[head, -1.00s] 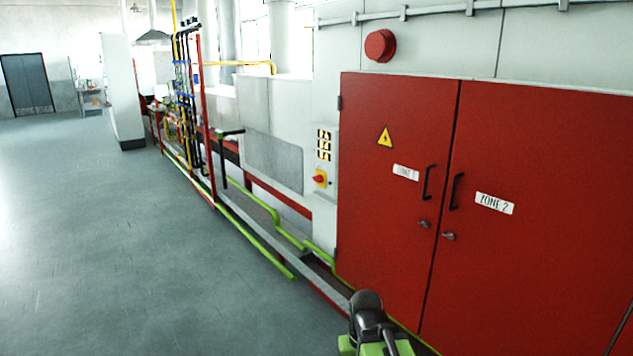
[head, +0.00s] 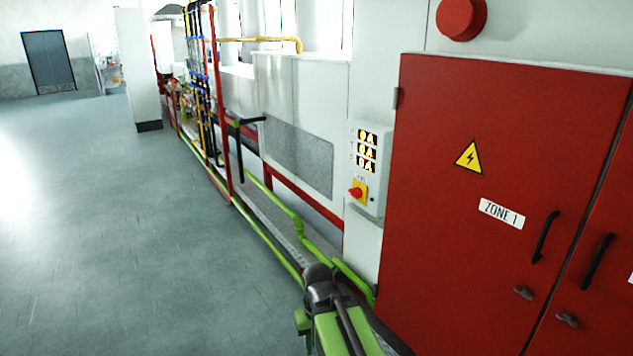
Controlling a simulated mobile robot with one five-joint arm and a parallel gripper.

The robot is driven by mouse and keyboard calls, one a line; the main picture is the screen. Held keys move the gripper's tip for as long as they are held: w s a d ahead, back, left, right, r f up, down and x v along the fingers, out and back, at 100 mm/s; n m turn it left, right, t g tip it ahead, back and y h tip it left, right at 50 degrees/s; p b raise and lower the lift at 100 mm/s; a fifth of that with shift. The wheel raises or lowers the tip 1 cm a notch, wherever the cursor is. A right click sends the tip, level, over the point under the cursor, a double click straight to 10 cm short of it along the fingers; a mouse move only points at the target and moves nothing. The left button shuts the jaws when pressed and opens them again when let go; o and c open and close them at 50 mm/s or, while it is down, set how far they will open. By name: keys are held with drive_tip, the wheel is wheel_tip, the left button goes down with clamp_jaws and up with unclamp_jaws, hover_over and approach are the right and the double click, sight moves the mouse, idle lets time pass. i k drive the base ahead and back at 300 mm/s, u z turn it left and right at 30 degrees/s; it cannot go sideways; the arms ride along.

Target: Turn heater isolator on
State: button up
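A heater isolator, a red rotary knob on a yellow plate (head: 359,191), sits low on a pale grey control panel (head: 352,160) left of the red cabinet. Several lit displays are stacked above it. The knob's on or off position is too small to read. My arm, black and green, shows at the bottom centre, well below the panel and apart from it. My gripper's fingertips cannot be made out.
A red cabinet (head: 480,260) marked ZONE 1 fills the right side, its doors shut. Green pipes (head: 262,238) and a low rail run along the machine's base. A red post with black and yellow pipes (head: 213,100) stands further back. The grey floor at left is clear.

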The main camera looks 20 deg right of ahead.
sight(357, 193)
drive_tip(key=u, duration=0.55)
drive_tip(key=i, duration=1.75)
drive_tip(key=u, duration=0.4)
drive_tip(key=k, duration=0.85)
drive_tip(key=u, duration=0.2)
drive_tip(key=i, duration=0.9)
drive_tip(key=z, duration=0.05)
